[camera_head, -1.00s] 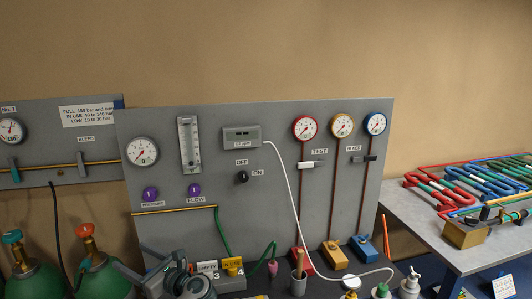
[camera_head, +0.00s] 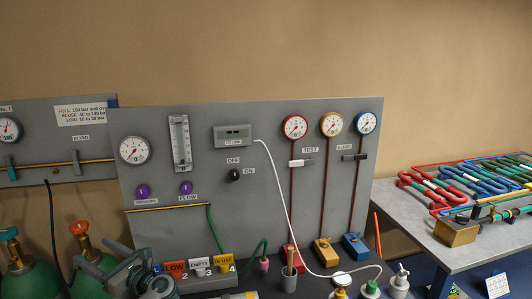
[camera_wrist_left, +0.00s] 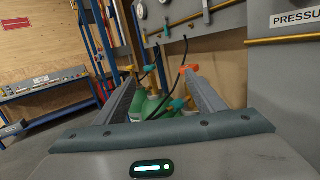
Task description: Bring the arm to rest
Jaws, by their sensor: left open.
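My left gripper (camera_head: 98,266) is low at the left in the head view, in front of the grey gauge panel (camera_head: 270,185) and beside the green gas cylinders (camera_head: 35,282). In the left wrist view its two grey fingers (camera_wrist_left: 162,92) stand wide apart with nothing between them. The green cylinders show beyond the gap, with orange and teal valve tops. My right gripper is in neither view.
Numbered tags (camera_head: 200,264), a grey cup (camera_head: 289,281) and dispenser bottles (camera_head: 401,279) stand before the panel. A bench (camera_head: 410,230) with coloured coils (camera_head: 430,190) is at the right. A blue workbench (camera_wrist_left: 45,92) shows in the wrist view.

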